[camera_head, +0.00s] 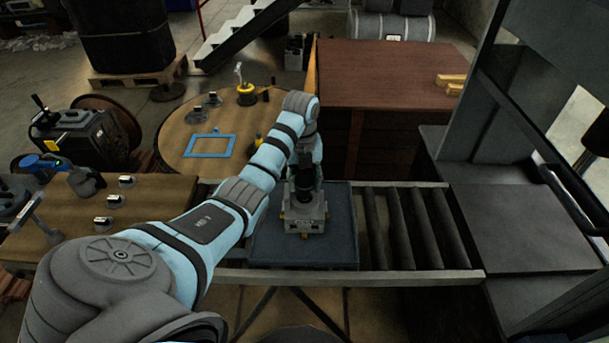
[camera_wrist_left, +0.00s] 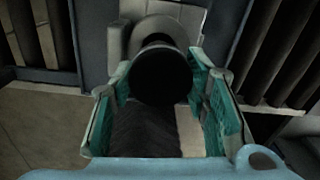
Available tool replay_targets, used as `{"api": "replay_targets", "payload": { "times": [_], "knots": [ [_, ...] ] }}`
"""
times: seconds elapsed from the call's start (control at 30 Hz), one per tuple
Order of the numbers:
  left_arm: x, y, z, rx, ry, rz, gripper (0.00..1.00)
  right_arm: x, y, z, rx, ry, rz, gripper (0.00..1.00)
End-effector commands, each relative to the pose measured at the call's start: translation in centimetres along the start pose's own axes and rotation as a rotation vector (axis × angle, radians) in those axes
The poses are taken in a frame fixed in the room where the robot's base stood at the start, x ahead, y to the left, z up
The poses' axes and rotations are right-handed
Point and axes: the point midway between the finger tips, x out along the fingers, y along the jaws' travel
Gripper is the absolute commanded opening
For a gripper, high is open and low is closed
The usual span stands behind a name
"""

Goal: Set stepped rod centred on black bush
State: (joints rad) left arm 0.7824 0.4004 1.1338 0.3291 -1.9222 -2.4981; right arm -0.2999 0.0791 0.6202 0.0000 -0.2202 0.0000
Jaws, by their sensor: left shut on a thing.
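My left gripper (camera_head: 303,186) comes down over a grey block (camera_head: 304,221) on the roller line. In the left wrist view its teal fingers (camera_wrist_left: 160,82) stand on both sides of a dark round piece, which I take for the stepped rod (camera_wrist_left: 160,76), and are shut on it. Its dark round end faces the camera. A paler round grey part shows behind it. The black bush cannot be told apart from the other dark parts at the block, and the rod's far end is hidden. My right gripper is in neither view.
The block stands on a blue-grey tray (camera_head: 262,251) across the rollers (camera_head: 408,225). A round wooden table (camera_head: 182,150) with a blue frame (camera_head: 210,146) is behind left. A brown crate (camera_head: 395,105) stands behind. A wooden bench (camera_head: 150,210) is at left.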

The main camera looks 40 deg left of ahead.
Motion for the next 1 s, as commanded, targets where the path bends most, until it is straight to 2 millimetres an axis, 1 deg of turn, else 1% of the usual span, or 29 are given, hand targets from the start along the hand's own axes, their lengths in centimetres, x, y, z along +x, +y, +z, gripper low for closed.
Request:
{"api": "replay_targets", "payload": {
  "times": [0.43,0.7,0.93,0.97,1.0],
  "knots": [
    [0.13,-0.03,0.05,0.0,-0.002,-0.002,0.14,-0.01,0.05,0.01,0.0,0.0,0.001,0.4],
    [0.69,-0.03,0.09,0.0,-0.002,-0.001,0.14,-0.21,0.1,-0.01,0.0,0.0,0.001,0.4],
    [0.73,-0.03,0.09,0.0,-0.002,-0.001,0.14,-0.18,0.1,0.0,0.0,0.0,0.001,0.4],
    [0.73,-0.03,0.09,0.0,-0.002,-0.001,0.43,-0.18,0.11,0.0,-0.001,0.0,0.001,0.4],
    [0.73,-0.03,0.09,0.0,-0.002,-0.002,0.5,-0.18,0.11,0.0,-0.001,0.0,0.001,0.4]
  ]
}}
